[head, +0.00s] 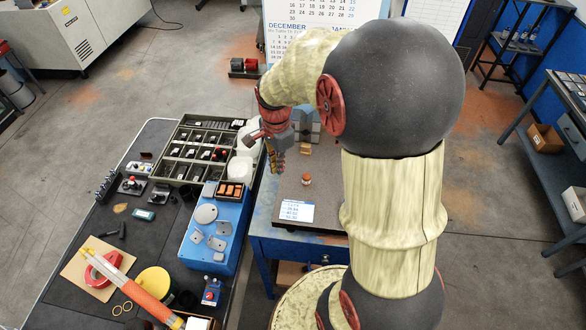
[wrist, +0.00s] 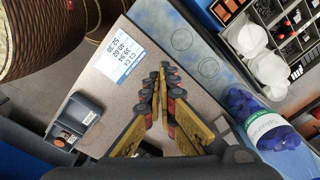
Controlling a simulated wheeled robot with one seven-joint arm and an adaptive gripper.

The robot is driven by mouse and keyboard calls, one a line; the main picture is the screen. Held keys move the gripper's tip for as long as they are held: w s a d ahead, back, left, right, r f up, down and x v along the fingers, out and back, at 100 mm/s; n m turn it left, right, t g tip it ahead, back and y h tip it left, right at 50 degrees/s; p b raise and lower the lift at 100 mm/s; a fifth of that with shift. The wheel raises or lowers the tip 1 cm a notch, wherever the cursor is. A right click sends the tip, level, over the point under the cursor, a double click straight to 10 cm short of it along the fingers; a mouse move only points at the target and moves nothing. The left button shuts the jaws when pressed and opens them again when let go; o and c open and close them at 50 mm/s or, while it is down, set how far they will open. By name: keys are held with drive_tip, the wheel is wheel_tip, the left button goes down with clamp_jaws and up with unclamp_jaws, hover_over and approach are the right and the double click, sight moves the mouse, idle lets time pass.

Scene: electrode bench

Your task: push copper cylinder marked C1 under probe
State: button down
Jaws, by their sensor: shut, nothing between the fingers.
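In the wrist view, my gripper's fingertips (wrist: 160,78) are together over the bench. I cannot clearly make out the cylinder in the wrist view. A grey upright fixture (head: 308,124) stands at the back of the bench, partly behind my arm. No probe tip is distinguishable.
The printed card (head: 294,211) lies near the bench front. A tan block (head: 305,149) sits behind the cylinder. In the wrist view, a dark orange-marked object (wrist: 76,122) lies left and a clear jar of blue pieces (wrist: 272,130) right. A compartment tray (head: 180,160) is at left.

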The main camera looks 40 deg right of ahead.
sight(321, 186)
drive_tip(key=w+d+f+m, duration=0.1)
drive_tip(key=f+m, duration=0.2)
drive_tip(key=w+d+f+m+p, duration=0.1)
drive_tip(key=f+m, duration=0.2)
drive_tip(key=f, duration=0.1)
drive_tip(key=w+d+f+m, duration=0.1)
drive_tip(key=f+m, duration=0.2)
drive_tip(key=f, duration=0.1)
drive_tip(key=shift+w+d+f+p, duration=0.1)
drive_tip(key=shift+w+d+p, duration=0.1)
drive_tip(key=shift+p, duration=0.2)
drive_tip(key=shift+s+d+f+p, duration=0.25)
drive_tip(key=shift+s+d+p, duration=0.1)
drive_tip(key=shift+s+d, duration=1)
drive_tip(key=shift+s, duration=0.1)
drive_tip(key=shift+s, duration=0.1)
drive_tip(key=s+d, duration=0.6)
drive_tip(key=s, duration=0.1)
drive_tip(key=shift+d+b, duration=0.1)
drive_tip(key=shift+b, duration=0.3)
drive_tip(key=shift+w, duration=0.1)
